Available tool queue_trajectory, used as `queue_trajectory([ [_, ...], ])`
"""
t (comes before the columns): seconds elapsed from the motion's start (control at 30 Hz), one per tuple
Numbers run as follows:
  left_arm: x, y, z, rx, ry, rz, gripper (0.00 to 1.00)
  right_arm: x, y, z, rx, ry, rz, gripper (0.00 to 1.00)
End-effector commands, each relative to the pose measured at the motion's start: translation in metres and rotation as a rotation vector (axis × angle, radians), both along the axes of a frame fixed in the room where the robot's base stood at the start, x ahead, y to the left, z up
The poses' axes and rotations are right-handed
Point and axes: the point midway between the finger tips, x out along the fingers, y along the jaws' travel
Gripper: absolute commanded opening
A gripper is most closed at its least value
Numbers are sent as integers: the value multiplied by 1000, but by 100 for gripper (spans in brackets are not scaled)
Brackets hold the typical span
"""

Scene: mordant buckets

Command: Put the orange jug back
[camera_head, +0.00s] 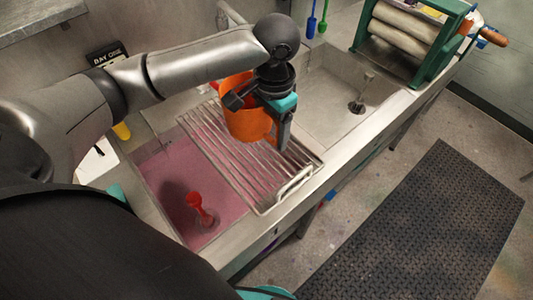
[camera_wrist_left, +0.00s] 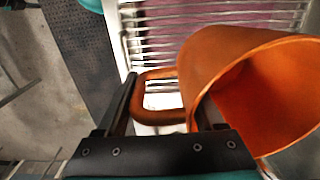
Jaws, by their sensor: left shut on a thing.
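The orange jug (camera_head: 246,122) is roughly upright over the wire rack (camera_head: 262,188) in the head view. I cannot tell whether its base touches the bars. In the left wrist view the jug (camera_wrist_left: 222,62) shows its open mouth at the right, and its loop handle (camera_wrist_left: 158,76) lies between my fingers. My left gripper (camera_head: 278,118) is shut on the jug at the handle; it also shows in the left wrist view (camera_wrist_left: 160,112). The gripper hides part of the jug in the head view. My right gripper is not in view.
The left sink (camera_head: 165,185) holds pink liquid, with a red upright object (camera_head: 199,208) in it. The right sink (camera_head: 335,100) looks empty around its drain. A green-framed roller machine (camera_head: 410,40) stands beyond it. A dark mat (camera_head: 415,225) lies on the floor.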

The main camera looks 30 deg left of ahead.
Motion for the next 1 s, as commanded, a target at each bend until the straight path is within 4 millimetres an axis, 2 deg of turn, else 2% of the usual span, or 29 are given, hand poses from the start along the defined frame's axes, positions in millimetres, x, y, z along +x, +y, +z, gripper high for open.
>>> queue_trajectory([
  [0.03, -1, 1, -16, 1, 4, 1, 0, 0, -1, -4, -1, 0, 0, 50],
  [0.1, -1, 1, -34, 2, 3, 1, 0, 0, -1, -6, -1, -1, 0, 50],
  [0.3, 0, 0, -68, 1, 0, 0, 0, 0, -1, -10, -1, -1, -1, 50],
  [0.5, 0, 0, -81, 1, -1, 0, 0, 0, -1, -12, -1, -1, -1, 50],
  [0.77, 0, 0, -117, 2, 0, 0, 0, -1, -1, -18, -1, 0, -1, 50],
  [1.0, 0, 0, -117, 1, -3, -1, 0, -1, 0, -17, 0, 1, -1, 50],
])
